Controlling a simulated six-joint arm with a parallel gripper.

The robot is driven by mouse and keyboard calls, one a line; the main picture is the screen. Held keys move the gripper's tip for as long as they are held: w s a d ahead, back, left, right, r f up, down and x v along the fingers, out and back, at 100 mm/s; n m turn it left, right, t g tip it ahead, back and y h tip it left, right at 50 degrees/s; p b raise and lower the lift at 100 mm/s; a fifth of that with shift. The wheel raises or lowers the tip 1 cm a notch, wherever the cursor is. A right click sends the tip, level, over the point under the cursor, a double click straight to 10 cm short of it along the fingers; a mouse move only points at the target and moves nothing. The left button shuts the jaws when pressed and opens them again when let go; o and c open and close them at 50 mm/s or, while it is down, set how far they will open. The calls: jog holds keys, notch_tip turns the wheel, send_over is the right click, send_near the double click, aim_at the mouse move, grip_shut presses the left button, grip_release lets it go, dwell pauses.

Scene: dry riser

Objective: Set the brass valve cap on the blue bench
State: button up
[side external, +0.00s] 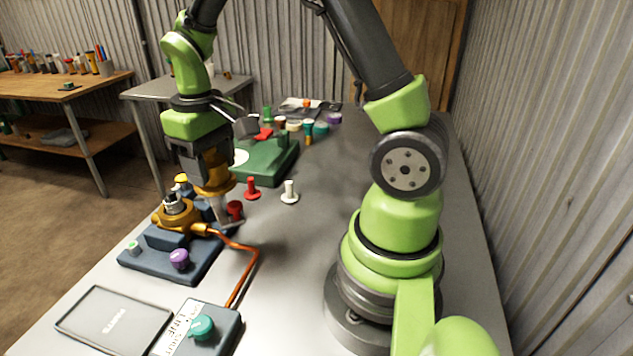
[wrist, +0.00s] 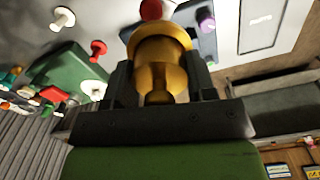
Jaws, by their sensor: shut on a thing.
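My gripper (side external: 214,188) is shut on the brass valve cap (side external: 215,172), a gold, stepped round piece. In the wrist view the cap (wrist: 160,62) sits between the two dark fingers, with its wide flange outward. My gripper is over the far right part of the dark blue bench (side external: 155,263). The bench carries a brass valve body (side external: 178,216) with a silver stem on top. The held cap is to the right of that body. I cannot tell the exact gap between the cap and the bench. The cap hides part of the bench in the wrist view.
A red knob (side external: 236,209) stands close to the gripper. A red peg (side external: 251,188) and a white peg (side external: 289,192) stand behind it. A green block (side external: 266,165) is farther back. An orange pipe (side external: 250,265) runs toward a box with a teal knob (side external: 202,327). The grey table right of the pipe is clear.

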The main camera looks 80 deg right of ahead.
jog(key=s+d+f+m, duration=0.1)
jog(key=d+f+m, duration=0.2)
jog(key=d+m, duration=0.7)
jog(key=m, duration=0.3)
send_over(314, 188)
notch_tip(314, 188, down, 8)
jog(key=shift+r, duration=0.1)
jog(key=shift+w+f, duration=0.1)
jog(key=shift+f, duration=2.35)
jog(key=shift+f, duration=0.1)
jog(key=o, duration=1)
